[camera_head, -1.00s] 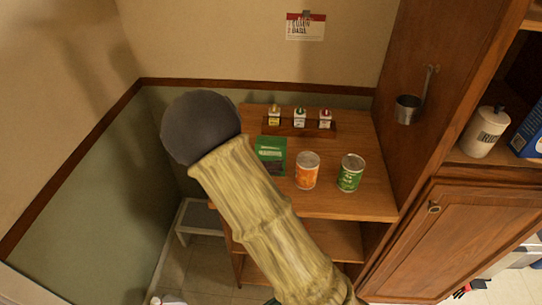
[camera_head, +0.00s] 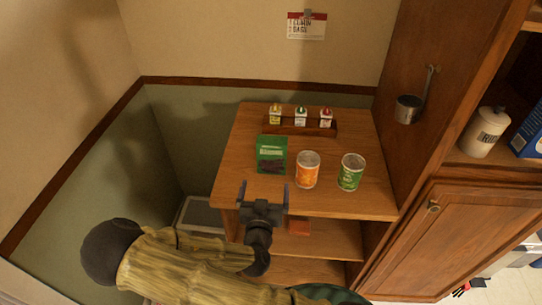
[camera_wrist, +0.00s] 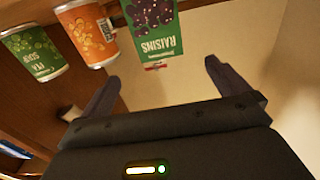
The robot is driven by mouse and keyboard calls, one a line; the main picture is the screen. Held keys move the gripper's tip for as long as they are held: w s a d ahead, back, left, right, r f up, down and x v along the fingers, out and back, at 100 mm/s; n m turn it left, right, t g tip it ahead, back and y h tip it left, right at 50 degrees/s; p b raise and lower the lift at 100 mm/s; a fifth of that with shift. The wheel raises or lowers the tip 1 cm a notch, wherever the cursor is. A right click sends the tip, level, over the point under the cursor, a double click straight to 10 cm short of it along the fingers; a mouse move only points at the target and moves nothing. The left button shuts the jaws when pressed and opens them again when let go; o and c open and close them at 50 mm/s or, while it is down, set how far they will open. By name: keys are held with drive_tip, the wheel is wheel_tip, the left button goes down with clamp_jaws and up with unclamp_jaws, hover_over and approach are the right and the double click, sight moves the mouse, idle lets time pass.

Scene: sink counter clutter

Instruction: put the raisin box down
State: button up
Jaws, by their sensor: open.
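The green raisin box (camera_head: 271,155) stands on the wooden shelf top (camera_head: 350,199), left of an orange can. It also shows in the wrist view (camera_wrist: 153,28), upside down, with its printed word readable. My gripper (camera_head: 263,190) is open and empty. It is in front of the box, near the shelf top's front edge, and apart from the box. In the wrist view the two fingers of my gripper (camera_wrist: 163,80) are spread, with only floor or wall between their tips.
An orange can (camera_head: 307,170) and a green pea soup can (camera_head: 350,172) stand right of the box. A rack with small bottles (camera_head: 300,126) stands behind. A tall cabinet side (camera_head: 425,70) bounds the right. A reddish item (camera_head: 298,227) lies on the shelf below.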

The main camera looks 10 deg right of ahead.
drive_tip(key=shift+w+f, duration=0.1)
drive_tip(key=b, duration=0.1)
approach(270, 153)
drive_tip(key=x, duration=0.7)
drive_tip(key=shift+w+f, duration=0.1)
